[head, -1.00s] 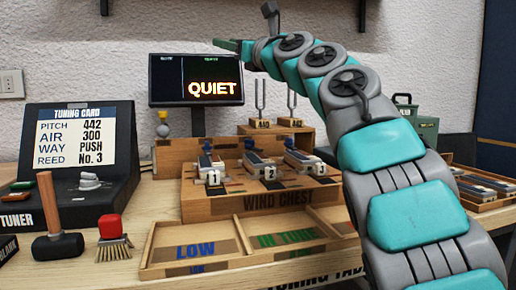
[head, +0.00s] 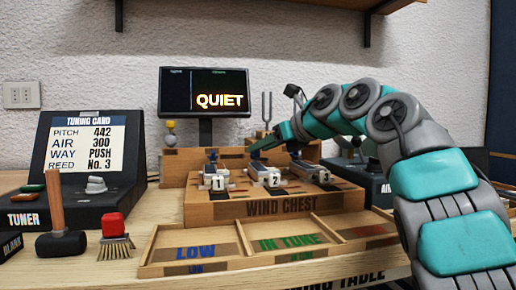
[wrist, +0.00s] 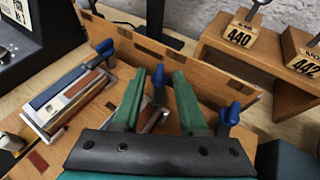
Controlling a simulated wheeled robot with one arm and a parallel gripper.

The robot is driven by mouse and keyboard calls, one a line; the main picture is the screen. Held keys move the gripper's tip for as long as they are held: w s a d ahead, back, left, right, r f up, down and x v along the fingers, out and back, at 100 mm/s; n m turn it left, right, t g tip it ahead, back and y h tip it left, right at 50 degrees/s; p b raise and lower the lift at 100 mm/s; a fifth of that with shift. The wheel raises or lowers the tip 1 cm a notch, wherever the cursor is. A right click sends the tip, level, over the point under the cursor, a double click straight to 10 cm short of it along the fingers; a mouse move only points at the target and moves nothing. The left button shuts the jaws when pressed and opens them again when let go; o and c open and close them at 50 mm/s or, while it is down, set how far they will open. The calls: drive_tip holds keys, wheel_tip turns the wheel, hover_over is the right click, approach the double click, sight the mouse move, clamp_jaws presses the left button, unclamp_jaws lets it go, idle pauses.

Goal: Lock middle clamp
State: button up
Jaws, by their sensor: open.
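The wind chest (head: 270,207) carries three numbered reed stations, 1 (head: 217,182), 2 (head: 272,178) and 3 (head: 322,175). The middle clamp shows in the wrist view as an upright blue lever (wrist: 159,82), between the two green fingers of my gripper (wrist: 163,82). My gripper is open. Whether a finger touches the lever cannot be told. The left blue lever (wrist: 104,49) and right blue lever (wrist: 229,113) stand outside my fingers. The middle reed is mostly hidden by my gripper.
Tuning forks on wooden blocks, 440 (wrist: 240,35) and 442 (wrist: 305,62), stand behind the chest. A sorting tray (head: 240,262) lies in front. A hammer (head: 60,242) and brush (head: 115,240) are at left. The monitor (head: 204,92) reads QUIET.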

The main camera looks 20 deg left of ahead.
drive_tip(key=shift+x, duration=1.15)
drive_tip(key=shift+r, duration=0.1)
clamp_jaws()
